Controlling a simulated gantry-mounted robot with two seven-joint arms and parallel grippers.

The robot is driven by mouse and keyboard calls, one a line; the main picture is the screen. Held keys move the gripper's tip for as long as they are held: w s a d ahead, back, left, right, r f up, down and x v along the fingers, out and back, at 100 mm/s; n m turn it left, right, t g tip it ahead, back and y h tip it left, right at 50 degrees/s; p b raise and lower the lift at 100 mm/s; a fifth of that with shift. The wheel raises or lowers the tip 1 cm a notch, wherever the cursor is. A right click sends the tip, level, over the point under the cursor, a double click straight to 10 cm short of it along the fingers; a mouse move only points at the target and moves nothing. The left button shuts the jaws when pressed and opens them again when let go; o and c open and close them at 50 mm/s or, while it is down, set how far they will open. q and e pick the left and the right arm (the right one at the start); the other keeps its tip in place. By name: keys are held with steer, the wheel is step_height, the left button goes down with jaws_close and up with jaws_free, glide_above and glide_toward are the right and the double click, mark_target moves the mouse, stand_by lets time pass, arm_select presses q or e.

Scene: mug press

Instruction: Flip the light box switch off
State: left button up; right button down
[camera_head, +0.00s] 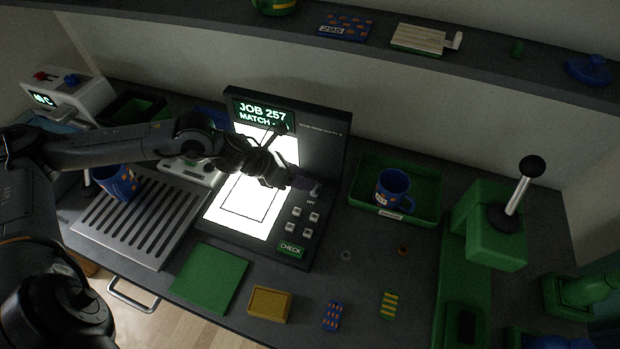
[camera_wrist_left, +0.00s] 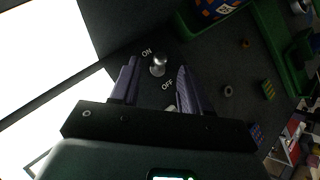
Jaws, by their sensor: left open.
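The light box (camera_head: 330,130) stands on the bench with its white panel (camera_head: 232,205) brightly lit. Its screen (camera_head: 262,112) reads "JOB 257 MATCH". The small metal toggle switch (camera_head: 316,188) is on the dark strip right of the panel, above an OFF label. In the left wrist view the switch knob (camera_wrist_left: 158,66) lies between ON and OFF labels; which way it tilts is hard to tell. My left gripper (camera_head: 302,180) is open, its purple fingers on either side of the switch in the wrist view, with no clear contact. My right gripper is not in view.
Below the switch are several grey buttons (camera_head: 299,221) and a green CHECK key (camera_head: 291,249). A green tray (camera_head: 427,183) holding a blue mug (camera_head: 393,186) is to the right, with a green press (camera_head: 490,235) beyond. A slatted rack (camera_head: 130,225) and another blue mug (camera_head: 117,181) are left.

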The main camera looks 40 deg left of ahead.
mark_target(316, 187)
arm_select(q)
steer(key=shift+p+x, duration=0.45)
steer(key=shift+x, duration=1.3)
jaws_close()
